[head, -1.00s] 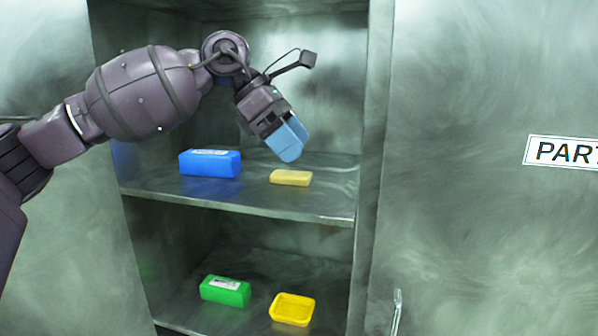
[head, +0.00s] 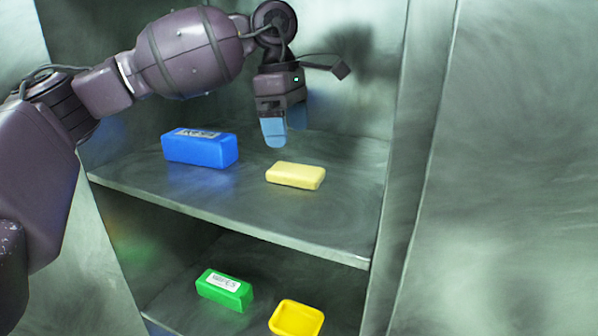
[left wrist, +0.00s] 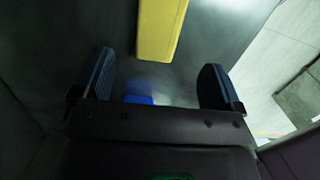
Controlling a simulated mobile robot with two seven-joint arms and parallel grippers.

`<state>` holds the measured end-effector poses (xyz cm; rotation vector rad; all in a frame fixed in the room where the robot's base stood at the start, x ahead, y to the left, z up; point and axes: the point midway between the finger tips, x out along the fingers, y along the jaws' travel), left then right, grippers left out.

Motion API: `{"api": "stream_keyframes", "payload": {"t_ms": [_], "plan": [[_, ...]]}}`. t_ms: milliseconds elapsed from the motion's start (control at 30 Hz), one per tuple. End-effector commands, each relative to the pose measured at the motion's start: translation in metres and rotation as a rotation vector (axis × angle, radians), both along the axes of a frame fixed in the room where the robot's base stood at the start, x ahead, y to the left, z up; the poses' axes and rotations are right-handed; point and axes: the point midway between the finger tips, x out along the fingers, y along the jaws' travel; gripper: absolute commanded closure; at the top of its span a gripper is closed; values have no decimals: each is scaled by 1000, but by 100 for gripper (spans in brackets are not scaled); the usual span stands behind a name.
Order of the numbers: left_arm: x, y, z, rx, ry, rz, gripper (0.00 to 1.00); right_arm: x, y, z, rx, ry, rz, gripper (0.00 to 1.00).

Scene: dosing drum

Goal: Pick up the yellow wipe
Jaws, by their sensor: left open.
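The yellow wipe (head: 295,175) is a pale yellow block lying flat on the upper shelf (head: 310,232) of the metal cabinet, right of the blue box. In the left wrist view the yellow wipe (left wrist: 160,28) shows at the top, ahead of the fingers and between their lines. My left gripper (head: 285,135) hangs above and slightly behind the wipe, fingers pointing down, apart from it. In the left wrist view my left gripper (left wrist: 157,88) has its two blue fingers wide apart with nothing between them. My right gripper is not in view.
A blue box (head: 200,148) stands left of the wipe on the same shelf. On the lower shelf are a green labelled box (head: 225,290) and a yellow tray (head: 297,318). The cabinet's right side wall rises beside the shelf. Shelf space right of the wipe is clear.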

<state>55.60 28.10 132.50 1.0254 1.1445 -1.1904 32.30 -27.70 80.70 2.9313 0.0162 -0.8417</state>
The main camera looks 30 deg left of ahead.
Motion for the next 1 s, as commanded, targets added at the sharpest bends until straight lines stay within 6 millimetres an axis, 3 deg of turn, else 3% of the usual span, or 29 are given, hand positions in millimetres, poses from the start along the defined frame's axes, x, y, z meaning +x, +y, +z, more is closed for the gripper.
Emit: {"api": "stream_keyframes", "payload": {"t_ms": [100, 300, 700, 1000], "plan": [[0, -2, -16, 0, 1, 1, 8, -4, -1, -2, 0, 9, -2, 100], [1, -5, -27, -1, 0, 0, 8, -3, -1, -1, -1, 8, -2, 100], [2, -12, -72, -1, 0, 1, 8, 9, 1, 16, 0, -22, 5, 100], [2, -12, -77, -3, -1, 1, 8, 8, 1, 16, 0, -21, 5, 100]]}}
